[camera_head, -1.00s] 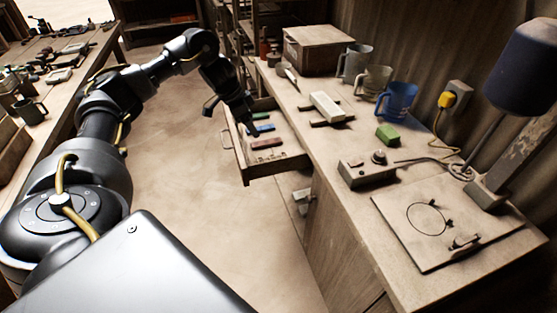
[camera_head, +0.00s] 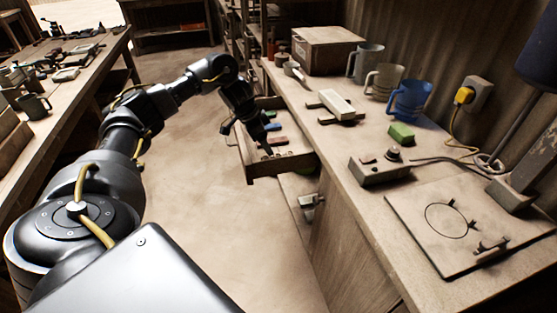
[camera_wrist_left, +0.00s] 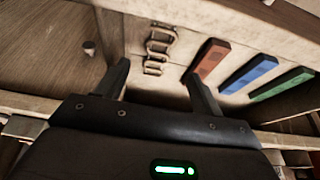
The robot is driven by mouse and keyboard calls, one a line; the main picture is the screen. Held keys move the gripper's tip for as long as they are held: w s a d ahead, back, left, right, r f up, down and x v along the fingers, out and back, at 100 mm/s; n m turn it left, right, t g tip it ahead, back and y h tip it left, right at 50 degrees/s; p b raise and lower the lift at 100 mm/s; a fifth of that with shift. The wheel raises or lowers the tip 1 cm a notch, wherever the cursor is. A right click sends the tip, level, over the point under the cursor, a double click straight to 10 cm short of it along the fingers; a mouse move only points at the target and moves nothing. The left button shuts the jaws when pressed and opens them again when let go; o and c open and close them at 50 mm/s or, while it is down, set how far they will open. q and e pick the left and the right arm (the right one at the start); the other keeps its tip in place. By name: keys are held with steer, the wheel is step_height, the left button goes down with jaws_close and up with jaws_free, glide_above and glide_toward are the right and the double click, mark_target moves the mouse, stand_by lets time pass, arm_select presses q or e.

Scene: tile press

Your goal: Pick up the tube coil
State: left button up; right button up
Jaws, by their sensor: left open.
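The tube coil (camera_wrist_left: 158,50), a pale, dusty looped piece, lies in the open drawer in the left wrist view. It sits beyond my left gripper, roughly in line with the gap between the fingers and apart from them. My left gripper (camera_wrist_left: 160,82) is open and empty. In the head view my left gripper (camera_head: 266,146) reaches down over the open drawer (camera_head: 283,166), and I cannot make out the coil clearly there. My right gripper is not in view.
Red (camera_wrist_left: 209,60), blue (camera_wrist_left: 250,74) and green (camera_wrist_left: 283,84) bars lie beside the coil in the drawer. The drawer walls are close around the gripper. The workbench (camera_head: 335,150) to the right holds mugs, a box and a green block (camera_head: 401,133). The floor to the left is clear.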

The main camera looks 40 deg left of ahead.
mark_target(275, 156)
arm_select(q)
steer(key=shift+w+d+f, duration=0.15)
steer(key=shift+f, duration=0.25)
steer(key=x, duration=0.4)
steer(key=shift+w+d+f, duration=0.1)
steer(key=shift+d, duration=0.15)
steer(key=shift+w+f, duration=0.1)
steer(key=shift+f, duration=0.3)
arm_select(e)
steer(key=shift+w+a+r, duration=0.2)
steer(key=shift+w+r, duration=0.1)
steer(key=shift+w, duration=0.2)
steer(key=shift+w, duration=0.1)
arm_select(q)
steer(key=c, duration=1.1)
steer(key=shift+o, duration=0.2)
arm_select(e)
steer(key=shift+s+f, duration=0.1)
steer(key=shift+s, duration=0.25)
